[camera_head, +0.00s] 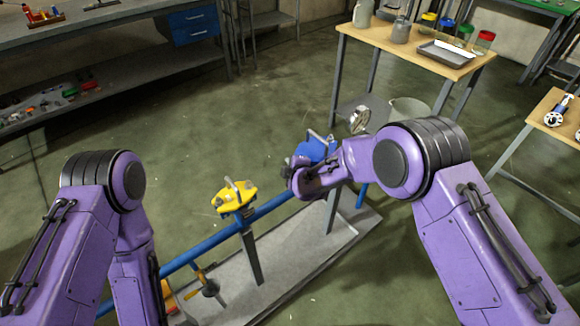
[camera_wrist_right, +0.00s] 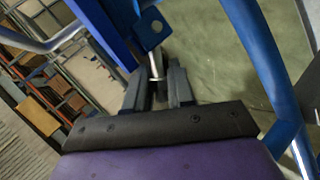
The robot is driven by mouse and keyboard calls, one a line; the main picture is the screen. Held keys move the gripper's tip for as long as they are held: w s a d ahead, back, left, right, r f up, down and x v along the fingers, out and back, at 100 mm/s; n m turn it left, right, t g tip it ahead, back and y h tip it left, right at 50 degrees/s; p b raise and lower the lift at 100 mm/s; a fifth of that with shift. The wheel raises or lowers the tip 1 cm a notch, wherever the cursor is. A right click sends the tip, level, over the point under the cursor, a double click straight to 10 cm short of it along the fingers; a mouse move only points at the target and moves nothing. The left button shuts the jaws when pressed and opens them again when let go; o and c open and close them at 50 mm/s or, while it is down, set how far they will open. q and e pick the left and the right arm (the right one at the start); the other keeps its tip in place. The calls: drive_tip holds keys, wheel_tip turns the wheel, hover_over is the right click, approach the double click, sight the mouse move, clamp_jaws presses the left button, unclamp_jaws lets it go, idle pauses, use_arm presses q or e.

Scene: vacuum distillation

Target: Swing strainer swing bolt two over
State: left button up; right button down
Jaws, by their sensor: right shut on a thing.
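The blue strainer body (camera_head: 316,149) sits on the blue pipe line at the right end of the grey skid, partly hidden by my right wrist. My right gripper (camera_wrist_right: 158,82) is shut on a slim metal swing bolt (camera_wrist_right: 155,66), which stands between the two dark fingers beside a blue lug with a hole (camera_wrist_right: 151,27). In the head view my right fingers are hidden by the wrist. My left arm shows at the left, but its gripper is out of sight.
A yellow fitting (camera_head: 233,195) sits on the blue pipe (camera_head: 270,207) left of the strainer. A wooden table (camera_head: 400,50) holds a tray (camera_head: 446,54) and jars. Open floor lies left of the skid (camera_head: 290,262).

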idle(0.3)
drive_tip(key=c, duration=1.2)
unclamp_jaws()
drive_tip(key=shift+w+d, duration=0.1)
